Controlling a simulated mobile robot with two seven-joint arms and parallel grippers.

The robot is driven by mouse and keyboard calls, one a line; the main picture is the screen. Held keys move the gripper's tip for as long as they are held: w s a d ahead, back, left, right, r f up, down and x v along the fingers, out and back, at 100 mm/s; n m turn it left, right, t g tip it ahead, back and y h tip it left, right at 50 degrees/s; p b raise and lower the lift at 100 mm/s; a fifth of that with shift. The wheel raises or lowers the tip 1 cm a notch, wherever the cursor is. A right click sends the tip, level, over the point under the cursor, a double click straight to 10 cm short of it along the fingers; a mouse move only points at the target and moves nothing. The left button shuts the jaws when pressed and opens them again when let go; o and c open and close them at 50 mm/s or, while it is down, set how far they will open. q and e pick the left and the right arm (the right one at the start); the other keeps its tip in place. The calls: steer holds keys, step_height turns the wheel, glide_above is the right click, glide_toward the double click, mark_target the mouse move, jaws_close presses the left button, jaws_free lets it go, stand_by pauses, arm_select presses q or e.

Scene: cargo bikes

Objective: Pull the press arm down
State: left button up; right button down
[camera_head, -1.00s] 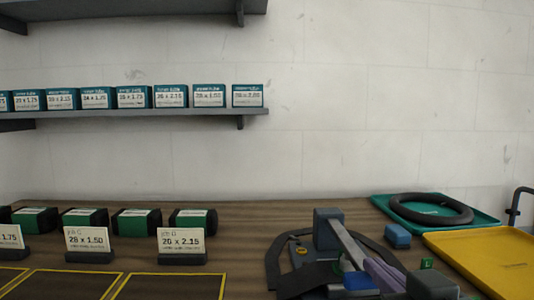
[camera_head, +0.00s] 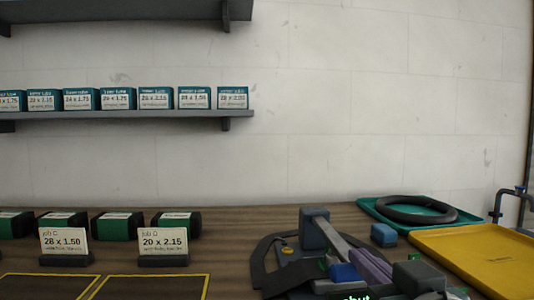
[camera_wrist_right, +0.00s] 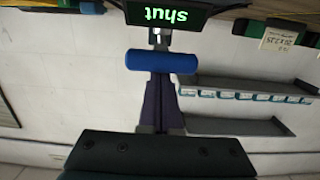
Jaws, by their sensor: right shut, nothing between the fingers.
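The press stands at the bottom right of the head view, with a grey upright block (camera_head: 313,232), a slanting grey press arm (camera_head: 338,243) and a blue handle (camera_head: 345,273). In the right wrist view, which is upside down, the blue handle (camera_wrist_right: 161,61) lies crosswise at the fingertips. A dark display (camera_wrist_right: 168,15) there reads "shut" in green. My right gripper (camera_head: 359,257), with purple fingers, is shut and empty, its tips close to the handle. I cannot tell whether they touch it. The fingers also show in the wrist view (camera_wrist_right: 158,82). My left gripper is out of view.
A yellow tray (camera_head: 480,255) and a green tray (camera_head: 366,207) with a black tyre (camera_head: 417,209) lie at the right.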

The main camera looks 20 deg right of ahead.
steer(key=shift+s+f, duration=0.15)
steer(key=shift+f, duration=0.65)
steer(key=r+p, duration=0.2)
steer(key=r, duration=0.1)
steer(key=w+r+p, duration=0.1)
steer(key=p, duration=0.1)
steer(key=shift+d+r, duration=0.1)
steer(key=shift+r, duration=0.3)
steer(key=b+v, duration=0.1)
steer(key=v, duration=0.8)
steer(key=shift+s+f+b, duration=0.4)
steer(key=shift+f, duration=0.15)
